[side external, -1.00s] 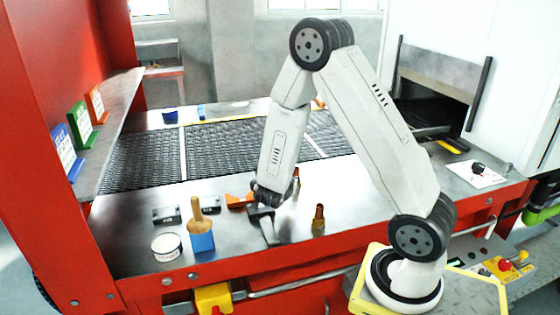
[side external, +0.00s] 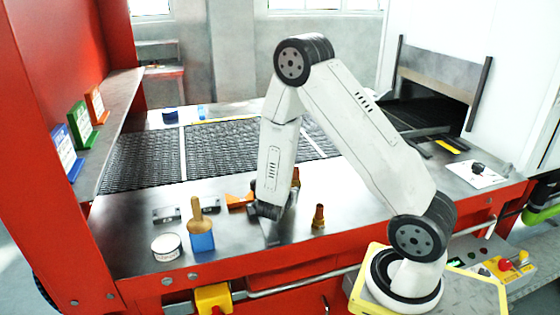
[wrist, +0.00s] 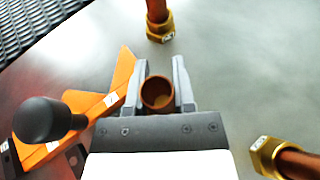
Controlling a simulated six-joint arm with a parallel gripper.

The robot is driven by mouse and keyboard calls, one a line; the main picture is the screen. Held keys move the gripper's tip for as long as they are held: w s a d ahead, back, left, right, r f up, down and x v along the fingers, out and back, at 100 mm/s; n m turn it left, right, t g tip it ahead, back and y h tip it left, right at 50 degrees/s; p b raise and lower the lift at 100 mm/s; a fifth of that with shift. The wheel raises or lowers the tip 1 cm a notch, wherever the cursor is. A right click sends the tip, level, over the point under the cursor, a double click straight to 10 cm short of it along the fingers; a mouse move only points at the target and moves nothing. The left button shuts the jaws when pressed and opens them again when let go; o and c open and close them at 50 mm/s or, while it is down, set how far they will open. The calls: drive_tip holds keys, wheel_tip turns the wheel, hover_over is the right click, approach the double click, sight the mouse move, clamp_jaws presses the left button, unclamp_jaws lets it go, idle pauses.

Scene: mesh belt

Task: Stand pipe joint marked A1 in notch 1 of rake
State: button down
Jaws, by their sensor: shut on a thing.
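My gripper (wrist: 158,90) is shut on a copper pipe joint (wrist: 158,93), seen end-on from above between the two grey fingers. Its marking is hidden, so I cannot tell whether it is A1. The orange rake (wrist: 60,128) lies just left of the fingers in the wrist view, with small white labels and a black knob (wrist: 45,120). In the side view the rake (side external: 238,201) is partly hidden behind my gripper (side external: 270,236), which is low over the metal table. I cannot tell whether the held joint touches the table.
One brass-nutted pipe joint (wrist: 158,25) stands beyond the fingers and another (wrist: 280,158) to the right; that nearer one also shows in the side view (side external: 318,216). The mesh belt (side external: 225,145) runs behind.

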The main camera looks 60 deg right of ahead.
drive_tip(key=shift+f, duration=0.15)
drive_tip(key=shift+c, duration=2.2)
unclamp_jaws()
drive_tip(key=shift+a+r, duration=0.1)
drive_tip(key=shift+r, duration=0.15)
drive_tip(key=shift+v, duration=5.85)
drive_tip(key=shift+s, duration=0.15)
